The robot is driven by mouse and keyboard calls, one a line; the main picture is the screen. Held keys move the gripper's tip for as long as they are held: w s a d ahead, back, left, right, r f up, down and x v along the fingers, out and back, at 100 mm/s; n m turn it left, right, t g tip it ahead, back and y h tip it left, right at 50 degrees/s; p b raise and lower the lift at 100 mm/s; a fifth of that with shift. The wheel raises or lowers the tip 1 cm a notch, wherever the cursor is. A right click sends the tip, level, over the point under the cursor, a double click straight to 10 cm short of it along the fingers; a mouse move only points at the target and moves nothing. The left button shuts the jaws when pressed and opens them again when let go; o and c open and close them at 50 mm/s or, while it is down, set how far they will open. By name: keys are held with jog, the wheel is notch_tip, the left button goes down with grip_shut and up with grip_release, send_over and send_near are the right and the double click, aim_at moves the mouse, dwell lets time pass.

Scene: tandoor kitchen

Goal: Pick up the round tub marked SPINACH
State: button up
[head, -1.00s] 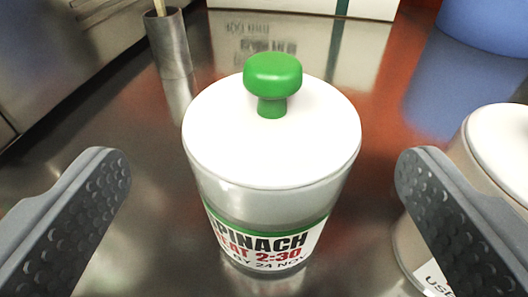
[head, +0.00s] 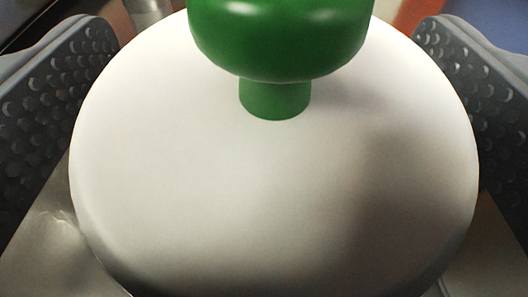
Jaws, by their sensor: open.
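The round tub (head: 270,200) fills most of the head view, seen from above. Its white lid has a green mushroom-shaped knob (head: 280,40) at the top of the picture. The SPINACH label seen earlier is hidden now below the lid. My gripper (head: 272,110) is open, with one grey dimpled finger on the left of the lid and one on the right. The lid lies between the fingers. A narrow gap seems to show at the left; I cannot tell whether the right finger touches.
A steel counter (head: 45,250) shows at the lower left. A blue thing (head: 495,18) is at the upper right corner. Little else shows around the tub.

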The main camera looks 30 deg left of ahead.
jog(key=c, duration=1.2)
jog(key=shift+c, duration=0.2)
jog(key=shift+r, duration=0.15)
